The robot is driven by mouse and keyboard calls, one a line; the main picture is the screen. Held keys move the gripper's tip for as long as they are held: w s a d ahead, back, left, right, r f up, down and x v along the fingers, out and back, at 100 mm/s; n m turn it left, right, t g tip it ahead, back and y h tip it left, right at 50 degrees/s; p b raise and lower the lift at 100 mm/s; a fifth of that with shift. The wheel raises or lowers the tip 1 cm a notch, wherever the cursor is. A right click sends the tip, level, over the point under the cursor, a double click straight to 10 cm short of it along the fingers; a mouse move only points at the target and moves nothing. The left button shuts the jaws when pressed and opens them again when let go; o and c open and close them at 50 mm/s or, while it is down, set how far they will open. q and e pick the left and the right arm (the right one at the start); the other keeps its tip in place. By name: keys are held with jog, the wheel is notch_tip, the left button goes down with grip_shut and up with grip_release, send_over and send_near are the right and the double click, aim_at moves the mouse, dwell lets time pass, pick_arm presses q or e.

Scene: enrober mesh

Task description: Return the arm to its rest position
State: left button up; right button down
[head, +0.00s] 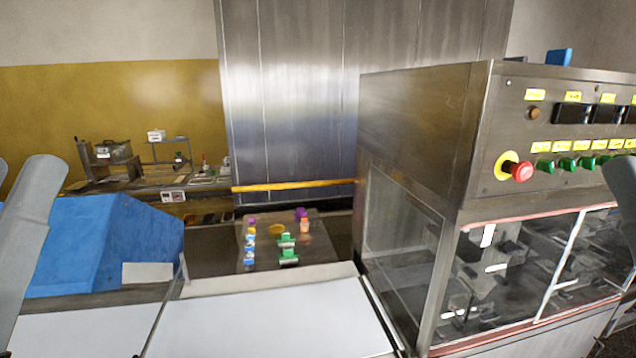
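A grey link of my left arm (32,235) stands upright at the left edge of the head view. A small part of my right arm (622,185) shows at the right edge, in front of the enrober machine. Neither gripper is in the picture, so I cannot see whether they are open or shut or hold anything.
The steel enrober (415,125) with a red stop button (521,171) fills the right. A white belt surface (275,320) lies clear in front. Behind it, a tray (318,252) holds small coloured items. A blue sloped block (85,240) is beside my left arm.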

notch_tip(320, 180, up, 23)
jog(key=p, duration=1.9)
notch_tip(320, 180, down, 53)
jog(key=b, duration=5.2)
jog(key=shift+b, duration=0.4)
jog(key=shift+f, duration=0.1)
